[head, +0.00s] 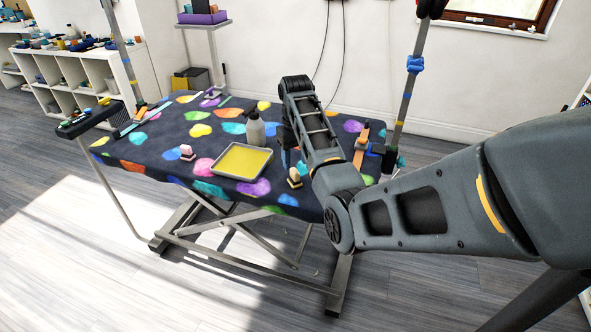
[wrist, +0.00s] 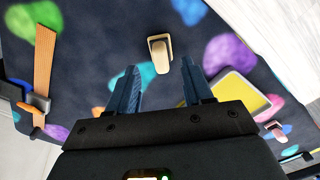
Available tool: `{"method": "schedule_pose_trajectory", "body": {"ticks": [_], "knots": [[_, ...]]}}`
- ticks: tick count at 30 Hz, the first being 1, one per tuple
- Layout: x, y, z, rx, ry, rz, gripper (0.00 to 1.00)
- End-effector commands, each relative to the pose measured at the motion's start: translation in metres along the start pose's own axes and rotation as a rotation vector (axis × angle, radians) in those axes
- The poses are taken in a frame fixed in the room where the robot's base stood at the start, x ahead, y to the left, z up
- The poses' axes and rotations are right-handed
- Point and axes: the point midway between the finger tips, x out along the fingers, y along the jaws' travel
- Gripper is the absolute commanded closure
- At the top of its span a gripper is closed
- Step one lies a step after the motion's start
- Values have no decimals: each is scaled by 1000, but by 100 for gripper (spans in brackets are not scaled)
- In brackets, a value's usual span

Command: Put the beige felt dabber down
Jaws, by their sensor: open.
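The beige felt dabber (wrist: 160,54) rests on the dark, colour-spotted table cover (head: 140,153), just beyond my fingertips in the wrist view. In the head view the dabber (head: 294,179) is near the table's front edge, right of the tray. My gripper (wrist: 159,82) is open and empty, its two blue fingers apart with only the cover showing between them. In the head view my gripper (head: 287,150) points down behind the dabber and is partly hidden by my arm. I cannot tell its exact height above the cover.
A yellow-bottomed tray (head: 212,172) lies left of the dabber, with a grey pump bottle (head: 255,130) behind it. A pinkish-topped block (head: 187,153) stands left of the tray. An orange strap (wrist: 45,62) and an upright post (head: 404,105) are at the table's right end.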

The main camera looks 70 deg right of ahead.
Motion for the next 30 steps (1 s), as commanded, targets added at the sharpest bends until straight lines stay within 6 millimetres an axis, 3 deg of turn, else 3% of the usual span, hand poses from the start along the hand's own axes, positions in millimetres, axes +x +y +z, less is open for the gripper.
{"method": "schedule_pose_trajectory", "body": {"ticks": [3,9,19,23,30], "knots": [[-27,0,-2,0,6,1,49],[-61,0,0,-1,0,0,49],[-70,0,0,0,0,0,49],[-57,-6,4,-10,13,6,49],[20,-48,42,-89,149,47,49]]}}
